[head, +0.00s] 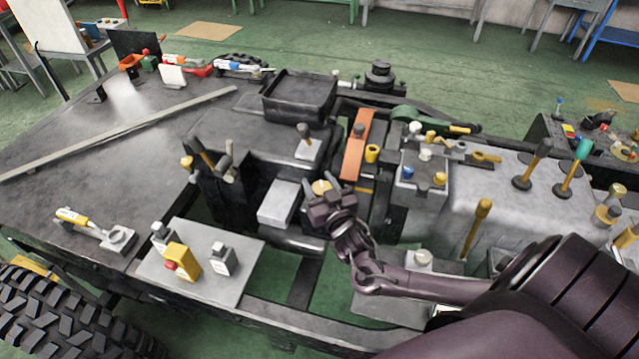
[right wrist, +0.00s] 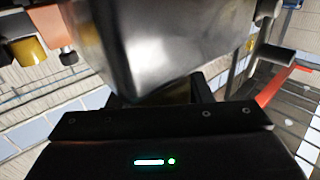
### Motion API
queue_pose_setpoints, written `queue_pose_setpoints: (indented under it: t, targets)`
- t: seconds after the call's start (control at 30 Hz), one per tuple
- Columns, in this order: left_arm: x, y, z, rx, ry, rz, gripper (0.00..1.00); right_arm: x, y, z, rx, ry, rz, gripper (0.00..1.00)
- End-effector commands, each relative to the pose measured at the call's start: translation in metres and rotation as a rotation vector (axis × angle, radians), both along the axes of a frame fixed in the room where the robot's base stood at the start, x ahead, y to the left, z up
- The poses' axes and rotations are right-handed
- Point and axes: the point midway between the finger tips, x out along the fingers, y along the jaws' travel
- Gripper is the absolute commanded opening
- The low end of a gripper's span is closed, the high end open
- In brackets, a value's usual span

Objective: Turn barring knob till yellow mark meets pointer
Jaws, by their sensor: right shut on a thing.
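My right gripper (head: 327,207) reaches in from the right to the middle of the chassis, at the front end of the dark engine block (head: 262,185). A brass-coloured round part (head: 321,187), which looks like the barring knob, shows right at its fingers. The gripper is shut on this knob. In the right wrist view a dull yellow piece (right wrist: 168,96) shows dimly between the fingers, below a large grey metal body (right wrist: 165,40). The fingers hide most of the knob. I cannot make out the yellow mark or the pointer. My left gripper is out of view.
A grey plate with a yellow box (head: 183,262) lies front left of the engine. An orange bar (head: 356,145) and a grey box with coloured knobs (head: 420,180) stand close behind and right of my gripper. Upright levers (head: 533,165) stand further right. A black tray (head: 300,95) is behind.

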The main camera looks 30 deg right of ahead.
Motion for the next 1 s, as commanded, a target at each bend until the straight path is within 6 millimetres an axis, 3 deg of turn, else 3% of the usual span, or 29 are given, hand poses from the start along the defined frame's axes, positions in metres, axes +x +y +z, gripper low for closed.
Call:
queue_pose_setpoints:
  t: [0.27,0.57,1.0]
  targets:
    - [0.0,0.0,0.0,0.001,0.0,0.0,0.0,0.0,0.001,0.0,-0.002,0.001,0.135,0.23]
    - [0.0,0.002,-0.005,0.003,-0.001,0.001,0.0,0.0,0.005,-0.001,-0.003,0.001,0.403,0.23]
    - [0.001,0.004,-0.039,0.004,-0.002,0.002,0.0,-0.002,0.011,-0.005,-0.002,-0.001,0.815,0.23]
